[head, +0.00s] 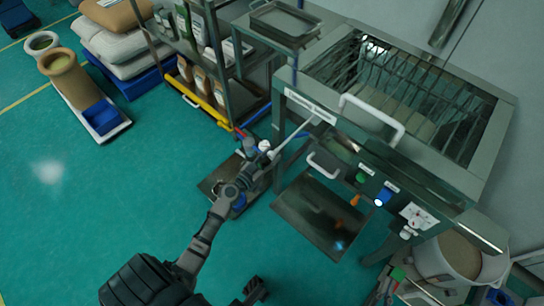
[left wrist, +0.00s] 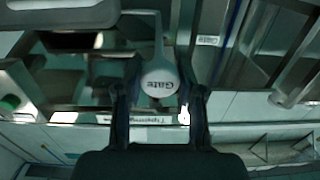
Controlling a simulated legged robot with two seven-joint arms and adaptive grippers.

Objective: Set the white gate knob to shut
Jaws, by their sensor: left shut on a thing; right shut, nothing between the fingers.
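The white gate knob (left wrist: 160,80) shows in the left wrist view as a round disc marked "Gate", with a stem running up from it. The disc sits between the two fingers of my left gripper (left wrist: 160,105), which is shut on it. In the head view my left gripper (head: 256,152) is at the front left corner of the sieve machine, and the white knob (head: 264,146) is partly hidden by it. A dark gripper part at the bottom of the head view looks like my right gripper (head: 256,290), low over the floor, away from the machine.
The sieve machine (head: 490,150) has a white bar handle (head: 372,115) and a front panel with a green button (head: 360,178) and a blue knob (head: 383,196). A dark tray (head: 315,215) projects below. A shelf rack (head: 225,75) stands left.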

